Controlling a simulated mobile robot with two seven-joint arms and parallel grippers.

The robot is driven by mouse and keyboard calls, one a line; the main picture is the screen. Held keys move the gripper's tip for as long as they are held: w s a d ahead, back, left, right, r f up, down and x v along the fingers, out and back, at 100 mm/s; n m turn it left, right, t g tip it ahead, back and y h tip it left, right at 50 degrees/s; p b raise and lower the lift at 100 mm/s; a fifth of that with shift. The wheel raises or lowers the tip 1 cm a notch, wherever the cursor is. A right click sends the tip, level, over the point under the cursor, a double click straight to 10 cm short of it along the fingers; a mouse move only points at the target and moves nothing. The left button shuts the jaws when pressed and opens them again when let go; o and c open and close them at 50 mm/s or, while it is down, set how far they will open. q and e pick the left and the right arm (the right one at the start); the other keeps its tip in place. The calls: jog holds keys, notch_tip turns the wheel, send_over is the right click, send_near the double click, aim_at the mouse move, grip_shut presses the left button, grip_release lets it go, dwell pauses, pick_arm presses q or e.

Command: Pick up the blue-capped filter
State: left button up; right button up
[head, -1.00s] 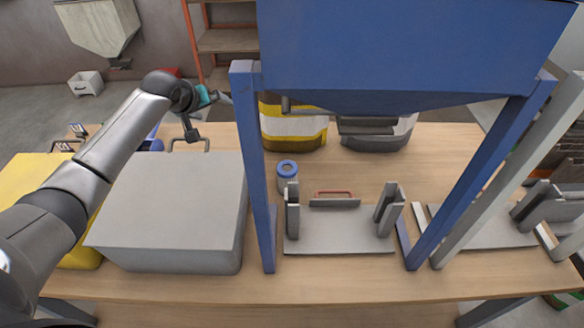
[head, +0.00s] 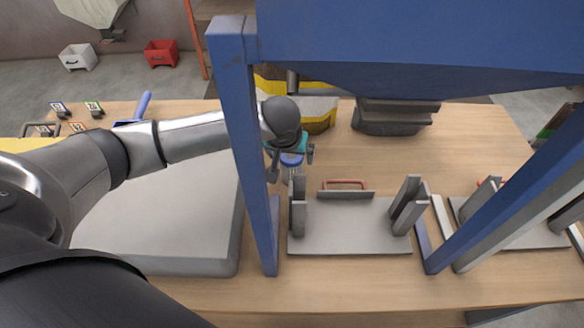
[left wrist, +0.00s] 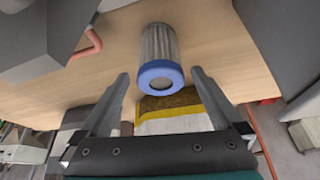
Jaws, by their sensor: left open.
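The filter (left wrist: 160,45) has a pleated grey body and a blue ring cap. In the left wrist view it stands on the wooden bench with its cap toward my left gripper (left wrist: 160,73). The gripper's fingers are open, one on each side of the cap in the picture, with visible gaps to both. In the head view the filter's blue cap (head: 291,160) shows just below my left gripper (head: 289,165), and its body is partly hidden. My right gripper is not in view.
A blue frame post (head: 250,150) stands just left of the filter, with my left arm behind it. A grey fixture with upright plates (head: 350,235) and a red handle (head: 345,184) is close on the right. A large grey box (head: 160,225) is at left.

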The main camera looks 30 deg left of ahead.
pick_arm(q)
jog(key=b+x, duration=0.2)
jog(key=x, duration=0.4)
jog(key=shift+f, duration=0.35)
jog(key=shift+c, duration=0.4)
